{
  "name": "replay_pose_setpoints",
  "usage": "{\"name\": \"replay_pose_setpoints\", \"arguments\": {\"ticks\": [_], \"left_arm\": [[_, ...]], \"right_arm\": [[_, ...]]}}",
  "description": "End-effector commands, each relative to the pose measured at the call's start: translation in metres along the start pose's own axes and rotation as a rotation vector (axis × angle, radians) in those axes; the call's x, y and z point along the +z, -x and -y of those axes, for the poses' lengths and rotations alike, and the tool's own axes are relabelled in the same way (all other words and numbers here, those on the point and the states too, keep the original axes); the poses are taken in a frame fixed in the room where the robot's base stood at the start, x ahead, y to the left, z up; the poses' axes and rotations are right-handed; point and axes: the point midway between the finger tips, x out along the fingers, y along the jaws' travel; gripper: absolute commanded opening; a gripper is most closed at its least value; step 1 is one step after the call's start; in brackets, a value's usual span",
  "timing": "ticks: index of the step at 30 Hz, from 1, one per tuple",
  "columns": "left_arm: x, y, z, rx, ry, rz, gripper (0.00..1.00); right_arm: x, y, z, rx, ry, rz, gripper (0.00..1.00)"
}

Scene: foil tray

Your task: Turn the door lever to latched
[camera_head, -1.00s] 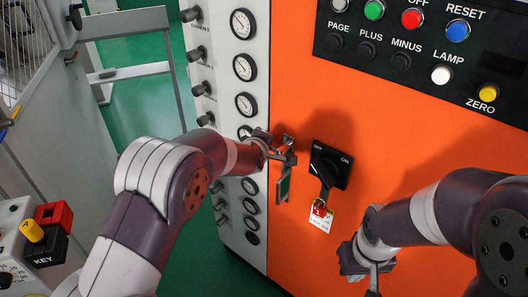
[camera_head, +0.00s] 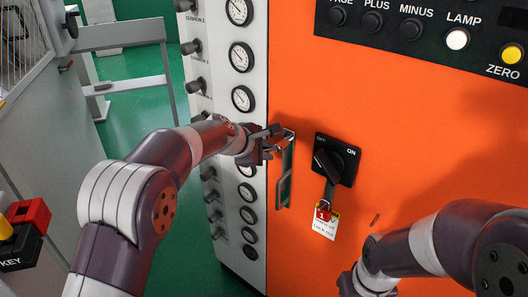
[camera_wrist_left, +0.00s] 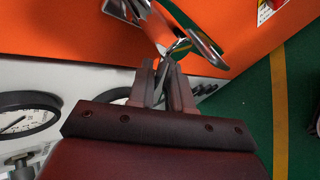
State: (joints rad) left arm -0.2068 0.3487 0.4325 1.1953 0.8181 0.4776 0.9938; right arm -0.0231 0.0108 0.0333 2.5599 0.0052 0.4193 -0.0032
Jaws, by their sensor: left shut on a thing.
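The door lever (camera_head: 286,172) is a shiny chrome fitting on the orange panel, near its left edge. In the head view its long mirror-like part stands upright. My left gripper (camera_head: 272,144) is at its upper end, shut on it. In the left wrist view the chrome lever (camera_wrist_left: 158,30) runs down between the closed finger tips of my left gripper (camera_wrist_left: 165,72). Its far end is partly hidden by the fingers. My right gripper (camera_head: 352,284) is low at the bottom edge, mostly cut off, away from the lever.
A black rotary switch (camera_head: 335,160) with a padlock and tag (camera_head: 326,222) is right of the lever. A white column of gauges (camera_head: 242,98) and knobs stands left. A black button panel (camera_head: 420,35) is above. Green floor (camera_head: 130,105) shows at left.

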Motion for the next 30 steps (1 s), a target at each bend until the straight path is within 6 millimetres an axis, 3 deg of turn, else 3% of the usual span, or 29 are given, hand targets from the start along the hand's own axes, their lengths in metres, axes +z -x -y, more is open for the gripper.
{"name": "replay_pose_setpoints", "arguments": {"ticks": [15, 16, 17, 26, 30], "left_arm": [[0.001, 0.000, 0.001, -0.005, 0.014, 0.010, 0.00], [0.001, 0.000, 0.001, -0.005, 0.014, 0.010, 0.29], [0.001, 0.000, 0.001, -0.005, 0.014, 0.010, 0.39], [0.000, 0.000, 0.001, -0.005, 0.013, 0.009, 0.40], [0.000, 0.012, 0.000, -0.003, 0.013, 0.008, 0.40]], "right_arm": [[0.000, -0.001, 0.000, 0.000, 0.000, 0.000, 0.00], [0.000, -0.001, 0.000, 0.000, 0.000, 0.000, 0.00], [0.000, -0.001, 0.000, 0.000, 0.000, 0.000, 0.00], [0.000, -0.001, 0.000, 0.000, 0.000, 0.000, 0.00], [0.000, -0.001, 0.000, 0.000, 0.000, 0.000, 0.00]]}}
